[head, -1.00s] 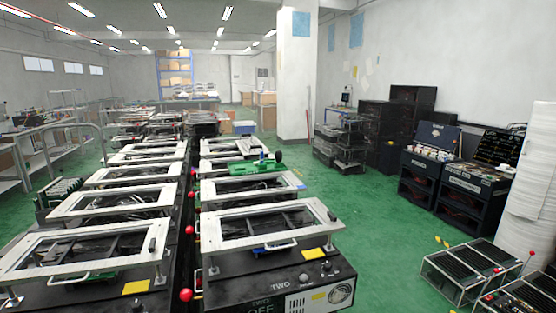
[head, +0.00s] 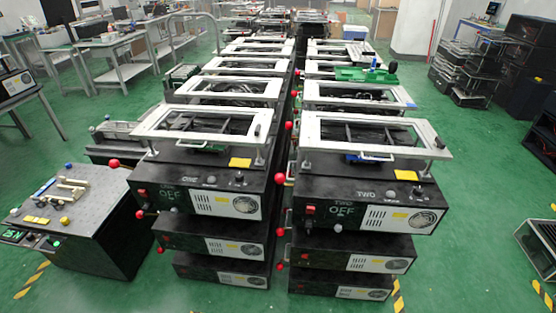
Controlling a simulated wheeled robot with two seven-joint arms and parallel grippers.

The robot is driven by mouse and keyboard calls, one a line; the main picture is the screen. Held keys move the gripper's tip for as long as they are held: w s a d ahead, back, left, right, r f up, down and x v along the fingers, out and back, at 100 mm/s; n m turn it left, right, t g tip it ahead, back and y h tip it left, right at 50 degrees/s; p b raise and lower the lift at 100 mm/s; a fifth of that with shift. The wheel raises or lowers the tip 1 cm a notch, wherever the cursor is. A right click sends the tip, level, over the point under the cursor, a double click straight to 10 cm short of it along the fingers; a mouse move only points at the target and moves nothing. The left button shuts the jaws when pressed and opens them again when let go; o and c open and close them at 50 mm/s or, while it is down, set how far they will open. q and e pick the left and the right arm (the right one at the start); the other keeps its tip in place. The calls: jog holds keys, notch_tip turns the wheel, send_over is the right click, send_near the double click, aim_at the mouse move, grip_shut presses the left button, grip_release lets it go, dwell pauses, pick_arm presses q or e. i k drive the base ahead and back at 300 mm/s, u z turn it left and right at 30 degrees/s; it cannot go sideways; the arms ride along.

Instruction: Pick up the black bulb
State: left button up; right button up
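No black bulb can be made out for certain. A small round black knob (head: 392,67) shows at the right end of a green fixture (head: 365,74), on the right row of machines. Small dark handles also stand on the front frames, one at the left machine's frame corner (head: 257,128) and one at the right machine's (head: 437,142). Neither of my grippers is in the head view.
Two stacks of black machines, labelled ONE (head: 205,192) and TWO (head: 360,195), stand close ahead with red ball levers (head: 114,163) on their sides. A black console (head: 70,225) is at lower left. Green floor (head: 480,200) is open at the right.

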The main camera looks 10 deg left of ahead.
aim_at(393, 65)
jog(key=z, duration=0.4)
jog(key=k, duration=1)
jog(key=z, duration=1.25)
jog(key=i, duration=5.1)
jog(key=u, duration=0.6)
